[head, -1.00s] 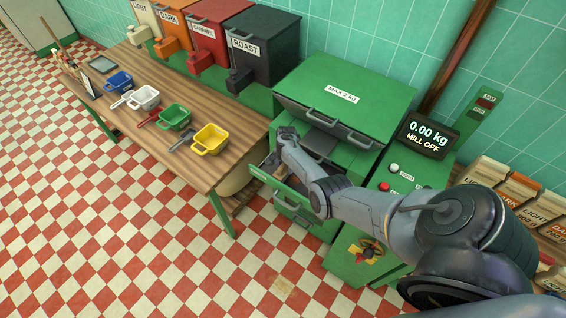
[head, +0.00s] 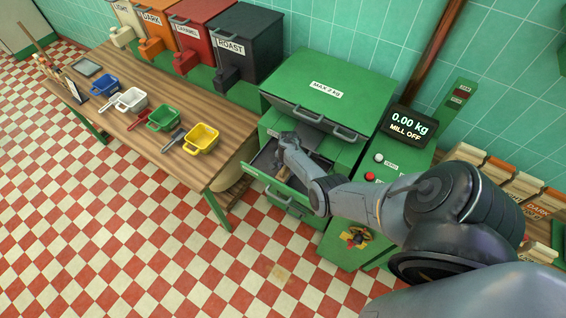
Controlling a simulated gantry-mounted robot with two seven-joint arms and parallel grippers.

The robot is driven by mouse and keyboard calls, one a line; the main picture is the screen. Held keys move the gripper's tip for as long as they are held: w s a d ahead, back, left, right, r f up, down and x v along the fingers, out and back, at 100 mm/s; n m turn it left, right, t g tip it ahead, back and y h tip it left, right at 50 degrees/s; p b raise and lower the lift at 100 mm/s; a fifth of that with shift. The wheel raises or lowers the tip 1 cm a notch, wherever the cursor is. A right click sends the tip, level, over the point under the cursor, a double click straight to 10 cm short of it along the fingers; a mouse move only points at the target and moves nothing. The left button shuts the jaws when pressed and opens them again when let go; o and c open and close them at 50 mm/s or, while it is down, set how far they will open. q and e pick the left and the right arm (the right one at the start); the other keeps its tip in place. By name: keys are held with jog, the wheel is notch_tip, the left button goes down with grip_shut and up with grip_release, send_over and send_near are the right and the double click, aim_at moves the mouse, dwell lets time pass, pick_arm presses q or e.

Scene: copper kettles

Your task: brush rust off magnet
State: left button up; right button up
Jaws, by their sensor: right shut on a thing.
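My right gripper (head: 282,167) reaches down into the open drawer (head: 262,159) of the green mill. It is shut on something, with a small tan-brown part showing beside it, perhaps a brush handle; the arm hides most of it. I cannot pick out the magnet or any rust on it; the drawer's inside is dark and partly covered by my arm. My left gripper is not in view.
A wooden table (head: 165,160) left of the mill holds blue, white, green and yellow scoops (head: 201,138). Hoppers (head: 240,48) stand behind it. A display (head: 406,123) reads 0.00 kg, MILL OFF. The checkered floor in front is clear.

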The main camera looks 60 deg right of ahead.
jog(key=shift+s+a+p, duration=0.15)
jog(key=shift+s+p, duration=0.15)
jog(key=shift+s, duration=0.4)
jog(key=shift+s+a+r+p, duration=0.1)
jog(key=shift+s+p, duration=0.6)
jog(key=shift+s+a+p, duration=0.1)
jog(key=shift+s+p, duration=0.25)
jog(key=shift+s, duration=0.5)
jog(key=shift+s+a+f, duration=0.1)
jog(key=shift+s, duration=0.95)
jog(key=shift+s+a+f, duration=0.1)
jog(key=shift+s, duration=0.9)
jog(key=shift+s+a, duration=0.15)
jog(key=shift+s, duration=1.35)
jog(key=shift+w, duration=0.15)
